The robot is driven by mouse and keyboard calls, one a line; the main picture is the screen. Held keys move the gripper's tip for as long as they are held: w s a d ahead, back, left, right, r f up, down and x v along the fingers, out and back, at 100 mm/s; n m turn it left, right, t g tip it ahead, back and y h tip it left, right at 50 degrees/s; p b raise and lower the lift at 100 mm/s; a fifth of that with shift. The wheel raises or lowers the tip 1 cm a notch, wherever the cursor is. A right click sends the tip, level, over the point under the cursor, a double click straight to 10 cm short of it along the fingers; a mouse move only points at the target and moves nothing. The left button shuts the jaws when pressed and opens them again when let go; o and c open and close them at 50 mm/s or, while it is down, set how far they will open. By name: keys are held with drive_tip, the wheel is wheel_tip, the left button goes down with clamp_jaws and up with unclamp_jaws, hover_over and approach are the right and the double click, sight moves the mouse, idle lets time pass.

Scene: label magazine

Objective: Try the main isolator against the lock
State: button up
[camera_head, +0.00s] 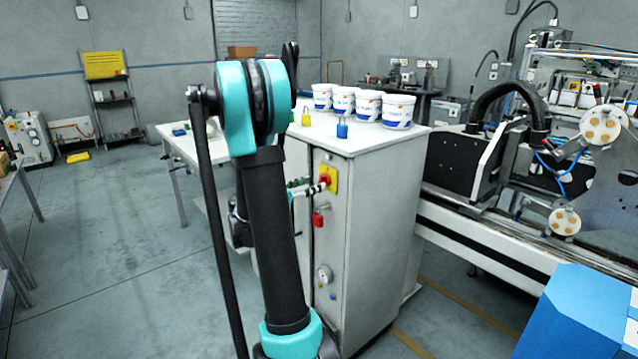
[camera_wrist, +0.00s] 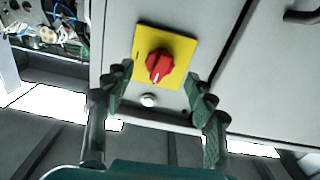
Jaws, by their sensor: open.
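The main isolator is a red rotary knob (camera_wrist: 160,66) on a yellow plate (camera_wrist: 181,48), set on a grey cabinet face. It also shows in the head view, as a yellow plate (camera_head: 331,173) with my gripper in front of it. My gripper (camera_wrist: 158,84) is open, its green-padded fingers standing either side of the knob in the wrist view, with nothing between them; contact cannot be told. In the head view my gripper (camera_head: 318,188) is at the plate's left. No lock shows clearly on the knob. A small red item (camera_head: 318,219), perhaps a lock, is lower on the cabinet.
A yellow padlock (camera_head: 306,119) and a blue padlock (camera_head: 342,130) stand on the cabinet top (camera_head: 375,142), with several white tubs (camera_head: 398,112) behind. A machine rail (camera_head: 480,235) runs right of the cabinet. Floor at left is open.

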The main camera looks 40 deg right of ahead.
sight(320, 181)
drive_tip(key=shift+w+d, duration=0.15)
drive_tip(key=shift+d, duration=1.65)
drive_tip(key=shift+c, duration=0.5)
drive_tip(key=c, duration=1.1)
drive_tip(key=shift+o, duration=0.2)
drive_tip(key=shift+n, duration=1.1)
drive_tip(key=o, duration=1.2)
drive_tip(key=shift+c, duration=0.2)
drive_tip(key=shift+a, duration=0.15)
drive_tip(key=s+a, duration=0.1)
drive_tip(key=a, duration=1)
drive_tip(key=shift+a, duration=0.4)
